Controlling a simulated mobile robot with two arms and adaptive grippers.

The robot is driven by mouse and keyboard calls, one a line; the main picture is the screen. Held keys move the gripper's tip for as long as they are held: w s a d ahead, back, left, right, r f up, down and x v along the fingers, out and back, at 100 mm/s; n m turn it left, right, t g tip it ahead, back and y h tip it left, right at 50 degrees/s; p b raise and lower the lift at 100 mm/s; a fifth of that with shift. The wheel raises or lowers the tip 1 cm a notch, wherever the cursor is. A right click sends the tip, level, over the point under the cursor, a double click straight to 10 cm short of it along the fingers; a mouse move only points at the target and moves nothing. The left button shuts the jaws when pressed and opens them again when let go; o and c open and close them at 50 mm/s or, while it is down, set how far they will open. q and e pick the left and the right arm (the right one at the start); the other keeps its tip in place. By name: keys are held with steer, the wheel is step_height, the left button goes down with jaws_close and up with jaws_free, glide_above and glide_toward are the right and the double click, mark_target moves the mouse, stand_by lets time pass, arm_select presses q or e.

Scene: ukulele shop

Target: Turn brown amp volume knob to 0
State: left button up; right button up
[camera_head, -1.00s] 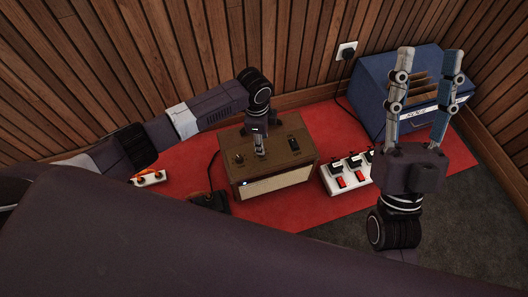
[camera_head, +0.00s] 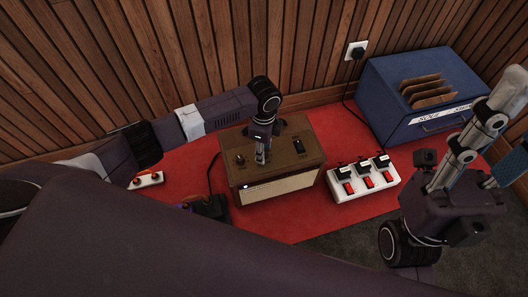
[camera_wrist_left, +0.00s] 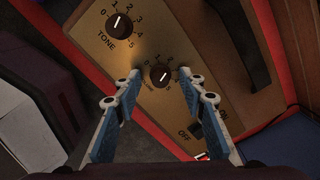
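The brown amp (camera_head: 228,172) stands on the red mat, its control panel facing up. My left gripper (camera_head: 261,160) points down over the middle of this panel. In the left wrist view, my left gripper (camera_wrist_left: 158,82) is open, one finger on each side of the black volume knob (camera_wrist_left: 160,77). The knob's white pointer slants up and right; its scale is partly hidden by the fingers. I cannot tell whether either finger touches it. The tone knob (camera_wrist_left: 119,25) lies beyond, at upper left. My right gripper (camera_head: 514,128) is open and empty at the right edge of the head view.
A white pedal strip (camera_head: 362,181) with several red switches sits right of the amp. A blue box (camera_head: 400,100) holding brown items stands behind it. A small white pedal (camera_head: 146,180) and a dark pedal (camera_head: 208,208) lie to the left. The wooden wall is behind.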

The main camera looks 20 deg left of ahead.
arm_select(q)
steer(key=shift+f, duration=0.15)
steer(key=shift+c, duration=0.5)
jaws_close()
